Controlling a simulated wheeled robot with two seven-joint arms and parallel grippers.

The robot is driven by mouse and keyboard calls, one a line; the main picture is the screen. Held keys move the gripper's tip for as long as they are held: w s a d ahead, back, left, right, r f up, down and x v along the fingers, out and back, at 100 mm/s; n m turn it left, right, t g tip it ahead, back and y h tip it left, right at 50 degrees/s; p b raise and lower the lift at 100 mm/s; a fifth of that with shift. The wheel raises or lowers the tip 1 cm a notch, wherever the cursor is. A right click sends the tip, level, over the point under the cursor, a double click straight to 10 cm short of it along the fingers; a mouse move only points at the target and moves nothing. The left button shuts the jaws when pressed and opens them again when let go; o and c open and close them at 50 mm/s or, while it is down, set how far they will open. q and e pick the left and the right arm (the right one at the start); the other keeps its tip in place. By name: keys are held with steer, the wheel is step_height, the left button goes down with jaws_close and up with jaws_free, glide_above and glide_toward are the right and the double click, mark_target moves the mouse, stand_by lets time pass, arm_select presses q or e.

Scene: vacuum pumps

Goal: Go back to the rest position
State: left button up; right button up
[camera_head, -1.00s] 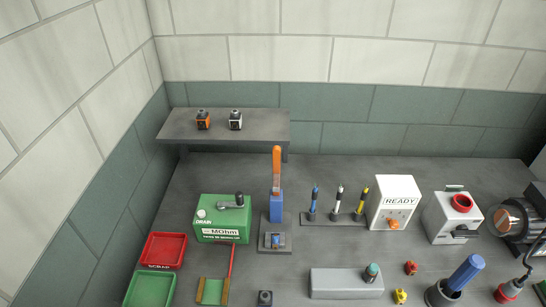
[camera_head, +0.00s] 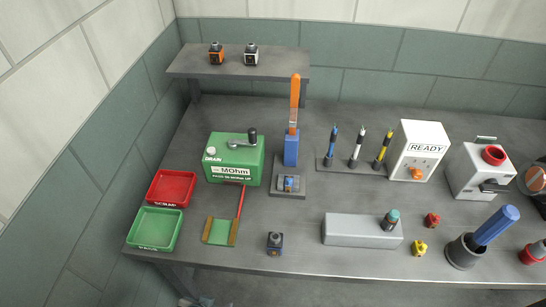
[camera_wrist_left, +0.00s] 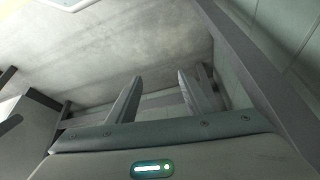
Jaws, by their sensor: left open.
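My left gripper (camera_wrist_left: 158,90) shows in the left wrist view with its two fingers apart and nothing between them. In the head view a small part of it (camera_head: 196,300) shows at the bottom edge, below and in front of the table's front edge. It is clear of everything on the table. My right gripper is not in view.
The grey table (camera_head: 300,222) holds a red tray (camera_head: 172,188), a green tray (camera_head: 155,229), a green MOhm box (camera_head: 234,158), an orange-handled device (camera_head: 293,120), a grey block (camera_head: 352,231) and a white READY box (camera_head: 417,150). A shelf (camera_head: 238,68) stands behind. The floor in front is free.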

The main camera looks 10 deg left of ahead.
arm_select(q)
steer(key=s+d+f+t+b, duration=0.1)
steer(key=f+b, duration=0.4)
steer(key=f, duration=1.1)
steer(key=s+d+f+t+h+b, duration=0.1)
steer(key=f+b, duration=0.5)
steer(key=f, duration=1)
steer(key=shift+s+d+t+b, duration=0.3)
steer(key=shift+s+d, duration=0.15)
steer(key=shift+d, duration=0.25)
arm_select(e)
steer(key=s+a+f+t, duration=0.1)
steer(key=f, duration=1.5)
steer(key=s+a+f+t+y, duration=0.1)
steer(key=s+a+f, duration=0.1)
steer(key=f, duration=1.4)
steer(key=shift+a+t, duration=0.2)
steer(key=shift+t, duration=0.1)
arm_select(q)
steer(key=c, duration=0.4)
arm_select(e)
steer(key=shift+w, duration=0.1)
